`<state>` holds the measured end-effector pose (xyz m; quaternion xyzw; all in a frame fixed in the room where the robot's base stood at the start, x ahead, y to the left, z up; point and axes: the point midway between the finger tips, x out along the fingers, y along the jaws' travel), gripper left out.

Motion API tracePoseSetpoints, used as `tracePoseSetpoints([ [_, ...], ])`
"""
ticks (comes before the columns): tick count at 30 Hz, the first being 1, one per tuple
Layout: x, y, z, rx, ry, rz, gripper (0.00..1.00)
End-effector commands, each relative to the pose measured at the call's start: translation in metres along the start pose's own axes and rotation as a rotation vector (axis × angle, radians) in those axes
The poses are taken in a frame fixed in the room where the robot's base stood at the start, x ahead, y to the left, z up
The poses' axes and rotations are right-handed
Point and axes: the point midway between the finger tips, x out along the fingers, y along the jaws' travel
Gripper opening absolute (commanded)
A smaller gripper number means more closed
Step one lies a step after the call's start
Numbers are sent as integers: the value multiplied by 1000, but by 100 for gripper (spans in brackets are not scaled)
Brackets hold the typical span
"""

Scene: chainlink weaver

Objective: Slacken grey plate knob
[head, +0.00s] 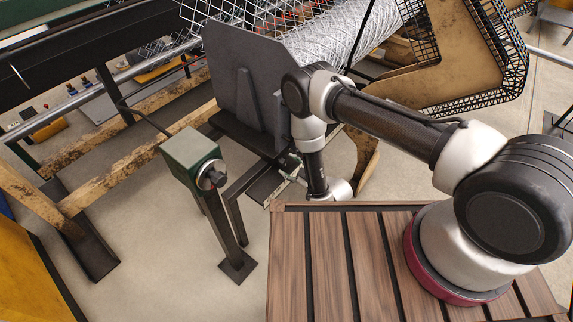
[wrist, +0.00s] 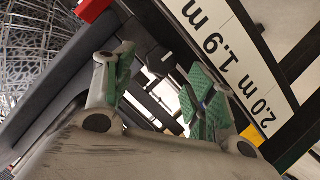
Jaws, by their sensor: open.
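The grey plate (head: 245,70) stands upright at the end of the wire mesh roll in the head view, with ribs on its near face. My gripper (head: 289,172) is low beside the plate's lower right side, partly hidden by my arm. In the wrist view my gripper (wrist: 162,68) is open, its green-padded fingers apart. A small dark piece with a pale face shows between and beyond the fingers; I cannot tell whether it is the plate's knob. No contact with it is visible. I cannot pick out the knob in the head view.
A white scale (wrist: 235,55) marked 1.9 m and 2.0 m runs past the right finger. A red block (wrist: 92,10) is at upper left. A green control box (head: 195,160) on a post stands left of my arm. Wire mesh (head: 330,40) lies behind the plate.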

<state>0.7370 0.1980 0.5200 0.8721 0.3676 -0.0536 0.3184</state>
Motion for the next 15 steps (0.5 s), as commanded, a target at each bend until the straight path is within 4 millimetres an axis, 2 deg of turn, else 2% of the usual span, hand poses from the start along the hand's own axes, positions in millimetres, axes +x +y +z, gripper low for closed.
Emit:
tracePoseSetpoints([
  [3,-29,0,1,1,-4,-2,56],
  [7,-55,-1,0,1,-3,-2,56],
  [10,-70,-1,1,1,-2,-2,56],
  [15,-81,0,0,0,-1,-1,56],
])
